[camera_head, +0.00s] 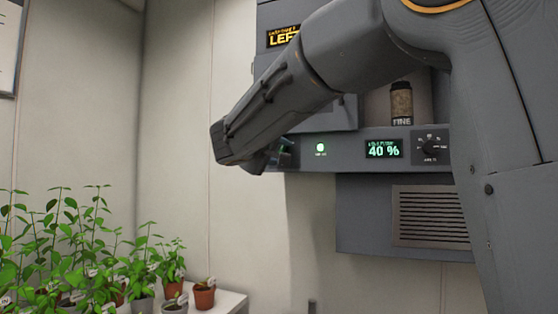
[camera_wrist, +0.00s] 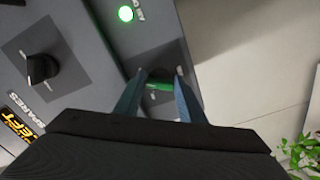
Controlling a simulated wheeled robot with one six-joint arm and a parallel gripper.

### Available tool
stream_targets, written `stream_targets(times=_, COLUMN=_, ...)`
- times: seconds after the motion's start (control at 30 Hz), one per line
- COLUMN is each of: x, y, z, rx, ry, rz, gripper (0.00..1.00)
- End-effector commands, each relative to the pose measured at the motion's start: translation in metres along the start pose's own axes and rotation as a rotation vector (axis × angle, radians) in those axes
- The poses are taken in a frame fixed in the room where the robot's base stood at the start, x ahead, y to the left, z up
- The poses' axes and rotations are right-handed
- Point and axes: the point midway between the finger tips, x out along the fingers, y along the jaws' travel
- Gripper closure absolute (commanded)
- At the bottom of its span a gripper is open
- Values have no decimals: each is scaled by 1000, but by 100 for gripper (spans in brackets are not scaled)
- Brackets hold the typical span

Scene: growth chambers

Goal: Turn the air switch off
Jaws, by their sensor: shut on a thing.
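The grey control panel (camera_head: 355,135) has a lit green lamp (camera_head: 320,147); the lamp also shows in the wrist view (camera_wrist: 125,14). The air switch (camera_wrist: 160,86), with a green part, sits on a dark plate at the panel's end. My gripper (camera_wrist: 160,92) is shut on the switch, one finger on each side. In the head view my gripper (camera_head: 278,155) is at the panel's left end, mostly hidden by my arm. The switch's position cannot be read, as the fingers cover much of it.
A display (camera_head: 384,149) reads 40 % beside a dial (camera_head: 431,147). A black knob (camera_wrist: 42,68) is near the LEFT sign (camera_wrist: 18,127). Potted plants (camera_head: 80,250) stand at lower left.

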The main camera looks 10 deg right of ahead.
Motion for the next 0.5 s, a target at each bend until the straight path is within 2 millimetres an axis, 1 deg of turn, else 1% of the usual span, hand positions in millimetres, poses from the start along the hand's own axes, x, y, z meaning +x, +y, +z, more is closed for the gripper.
stream_targets(times=0.03, x=0, y=-3, z=1, rx=-42, ry=2, rz=0, gripper=86)
stream_targets(times=0.5, x=0, y=1, z=-1, rx=-488, ry=1, rz=-1, gripper=86)
